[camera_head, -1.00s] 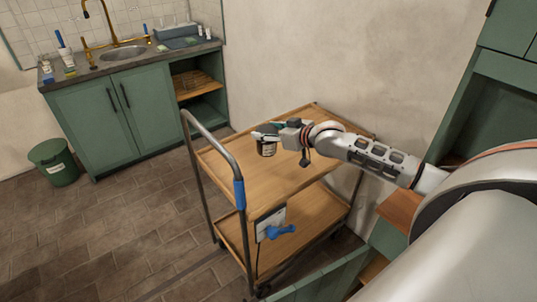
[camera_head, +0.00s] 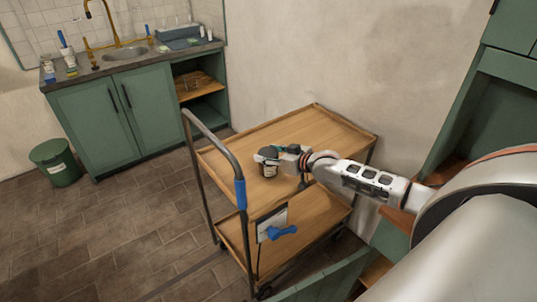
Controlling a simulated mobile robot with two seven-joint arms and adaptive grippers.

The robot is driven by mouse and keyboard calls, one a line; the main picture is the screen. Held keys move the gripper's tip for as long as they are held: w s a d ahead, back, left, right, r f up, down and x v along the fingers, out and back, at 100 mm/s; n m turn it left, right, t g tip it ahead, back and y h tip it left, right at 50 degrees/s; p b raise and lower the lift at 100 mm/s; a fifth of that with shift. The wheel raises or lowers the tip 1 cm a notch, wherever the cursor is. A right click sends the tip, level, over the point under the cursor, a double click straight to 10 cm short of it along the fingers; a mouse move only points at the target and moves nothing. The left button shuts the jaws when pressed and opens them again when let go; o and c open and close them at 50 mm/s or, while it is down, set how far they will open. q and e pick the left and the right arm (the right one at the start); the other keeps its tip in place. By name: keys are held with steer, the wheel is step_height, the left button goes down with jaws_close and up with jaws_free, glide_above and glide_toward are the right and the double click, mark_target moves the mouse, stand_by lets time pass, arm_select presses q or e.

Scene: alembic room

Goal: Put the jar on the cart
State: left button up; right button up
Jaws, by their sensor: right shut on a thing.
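My left gripper is not in view.
A green sink cabinet (camera_head: 125,115) with bottles on its counter stands at the back left, with a green bin (camera_head: 56,162) beside it. A blue-handled item (camera_head: 280,232) hangs on the cart's near side. The rest of the cart's top is clear.

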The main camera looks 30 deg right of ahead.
steer(key=shift+f, duration=0.15)
steer(key=o, duration=1.2)
steer(key=shift+r, duration=0.25)
steer(key=p+v, duration=0.1)
steer(key=v, duration=1.1)
steer(key=shift+f, duration=0.1)
